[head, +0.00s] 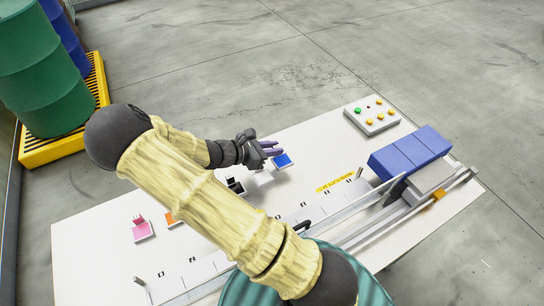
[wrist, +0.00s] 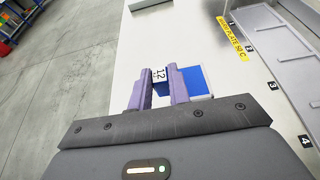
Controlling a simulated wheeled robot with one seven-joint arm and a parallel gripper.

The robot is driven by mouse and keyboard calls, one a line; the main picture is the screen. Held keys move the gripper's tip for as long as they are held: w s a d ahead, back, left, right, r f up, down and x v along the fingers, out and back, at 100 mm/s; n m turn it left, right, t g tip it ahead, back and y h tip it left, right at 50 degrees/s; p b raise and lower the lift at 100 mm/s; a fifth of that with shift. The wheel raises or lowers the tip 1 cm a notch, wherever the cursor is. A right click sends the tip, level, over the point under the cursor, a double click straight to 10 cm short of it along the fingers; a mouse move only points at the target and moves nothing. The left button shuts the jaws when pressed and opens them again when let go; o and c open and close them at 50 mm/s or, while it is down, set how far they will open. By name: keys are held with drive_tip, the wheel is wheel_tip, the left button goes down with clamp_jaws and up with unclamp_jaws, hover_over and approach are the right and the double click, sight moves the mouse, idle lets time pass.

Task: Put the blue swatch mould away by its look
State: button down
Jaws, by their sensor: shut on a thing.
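The blue swatch mould (head: 283,160) is a flat blue square with a white border, lying on or just above the pale table. In the wrist view the blue swatch mould (wrist: 197,80) shows beyond and to the right of my fingers. My gripper (head: 269,148) reaches it from the left; its purple fingers also show in the wrist view (wrist: 161,88). They are shut on the mould's small upright tab, which bears a "12". Whether the mould is lifted cannot be told.
Pink (head: 143,230), orange (head: 171,218) and black (head: 235,186) moulds stand nearby, partly behind my arm. A row of numbered slots (head: 300,214) runs along the gantry rail (head: 370,236). A blue block (head: 410,152) and a button box (head: 372,115) are at right.

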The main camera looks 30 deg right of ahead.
drive_tip(key=shift+f, duration=2.05)
drive_tip(key=c, duration=1.3)
unclamp_jaws()
drive_tip(key=v, duration=1.2)
drive_tip(key=shift+b, duration=0.4)
